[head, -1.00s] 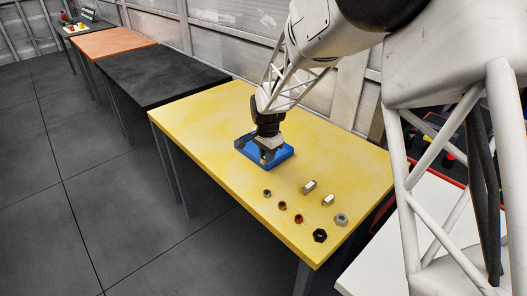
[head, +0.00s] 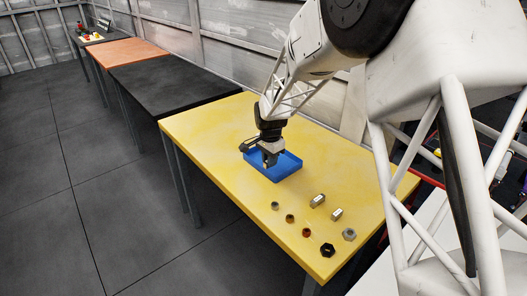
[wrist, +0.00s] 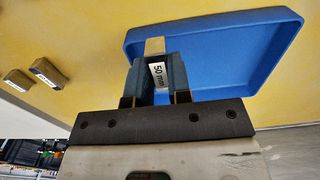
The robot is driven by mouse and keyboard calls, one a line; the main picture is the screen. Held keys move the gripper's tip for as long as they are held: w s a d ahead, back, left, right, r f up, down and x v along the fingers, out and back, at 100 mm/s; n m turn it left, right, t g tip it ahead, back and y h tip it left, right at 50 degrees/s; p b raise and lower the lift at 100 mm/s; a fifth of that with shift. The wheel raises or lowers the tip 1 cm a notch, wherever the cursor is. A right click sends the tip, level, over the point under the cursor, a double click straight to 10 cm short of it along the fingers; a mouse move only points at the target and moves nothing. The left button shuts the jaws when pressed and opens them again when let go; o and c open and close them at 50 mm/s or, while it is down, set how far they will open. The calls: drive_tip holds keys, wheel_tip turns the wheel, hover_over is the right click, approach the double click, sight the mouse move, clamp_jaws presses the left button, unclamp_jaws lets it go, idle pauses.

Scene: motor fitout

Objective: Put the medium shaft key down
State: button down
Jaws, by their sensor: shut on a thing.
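My gripper (head: 269,163) is shut on a metal shaft key (wrist: 155,47), which carries a white "50 mm" label in the wrist view. The gripper also shows in the wrist view (wrist: 157,82), with the key between its two fingers. The gripper and key are over the left part of a shallow blue tray (head: 290,170), which also fills the upper right of the wrist view (wrist: 225,50). In the head view the gripper hides most of the key. I cannot tell whether the key touches the tray floor.
Two other metal shaft keys (head: 317,200) (head: 337,214) lie on the yellow table (head: 210,135). Several nuts, including a black one (head: 327,250) and a grey one (head: 349,234), lie near the front right. The table's left part is clear. A black table (head: 170,78) stands beyond.

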drive_tip(key=w+a, duration=0.1)
drive_tip(key=w, duration=0.3)
drive_tip(key=w+a, duration=0.1)
drive_tip(key=w, duration=0.3)
drive_tip(key=w+a+f, duration=0.1)
drive_tip(key=w, duration=0.3)
drive_tip(key=shift+w+a+f, duration=0.1)
drive_tip(key=shift+w+a, duration=0.25)
drive_tip(key=shift+a, duration=0.05)
drive_tip(key=shift+f, duration=0.15)
drive_tip(key=shift+f, duration=1.6)
drive_tip(key=shift+f, duration=0.15)
drive_tip(key=c, duration=1.1)
unclamp_jaws()
drive_tip(key=shift+o, duration=0.2)
wheel_tip(320, 180, up, 12)
